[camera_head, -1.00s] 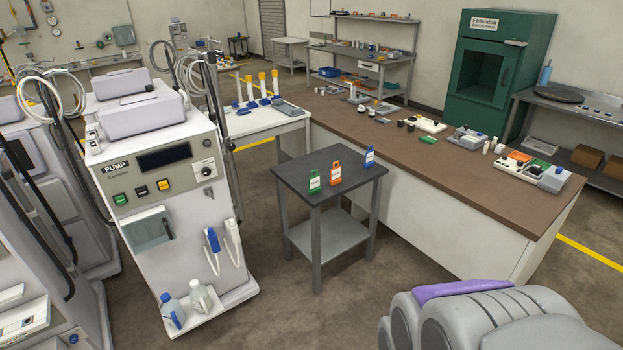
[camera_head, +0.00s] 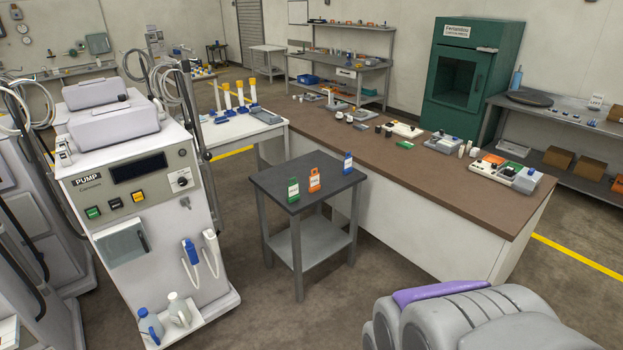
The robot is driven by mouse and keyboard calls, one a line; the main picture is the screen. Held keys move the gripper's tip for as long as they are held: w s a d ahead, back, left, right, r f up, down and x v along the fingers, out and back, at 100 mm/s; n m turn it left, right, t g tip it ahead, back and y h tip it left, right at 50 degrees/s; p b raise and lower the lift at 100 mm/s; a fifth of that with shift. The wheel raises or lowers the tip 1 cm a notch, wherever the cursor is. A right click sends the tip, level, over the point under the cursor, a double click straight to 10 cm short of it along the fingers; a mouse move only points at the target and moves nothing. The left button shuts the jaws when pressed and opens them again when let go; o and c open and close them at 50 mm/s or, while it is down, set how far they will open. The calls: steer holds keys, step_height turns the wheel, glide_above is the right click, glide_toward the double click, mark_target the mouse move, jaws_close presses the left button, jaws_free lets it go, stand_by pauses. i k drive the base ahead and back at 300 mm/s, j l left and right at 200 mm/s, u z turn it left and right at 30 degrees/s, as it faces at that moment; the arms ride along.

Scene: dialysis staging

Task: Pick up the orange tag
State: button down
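The orange tag (camera_head: 314,181) stands upright on the dark top of a small grey side table (camera_head: 277,175). A green tag (camera_head: 293,190) stands to its left, nearer the front edge. A blue tag (camera_head: 348,163) stands to its right, nearer the right corner. Each tag has a pale label on its face and a loop at the top. My gripper does not show. Rounded grey parts with a purple strip at the lower right look like mine, well apart from the table.
A pump machine (camera_head: 133,200) with hoses and bottles at its foot stands left of the side table. A long brown-topped counter (camera_head: 420,178) with several devices runs behind and to the right. A green cabinet (camera_head: 470,75) stands at the back. The floor (camera_head: 215,318) in front of the table is clear.

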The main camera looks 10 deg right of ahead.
mark_target(314, 180)
steer(key=i+j+u, duration=0.1)
steer(key=i+u, duration=0.15)
steer(key=i, duration=2.55)
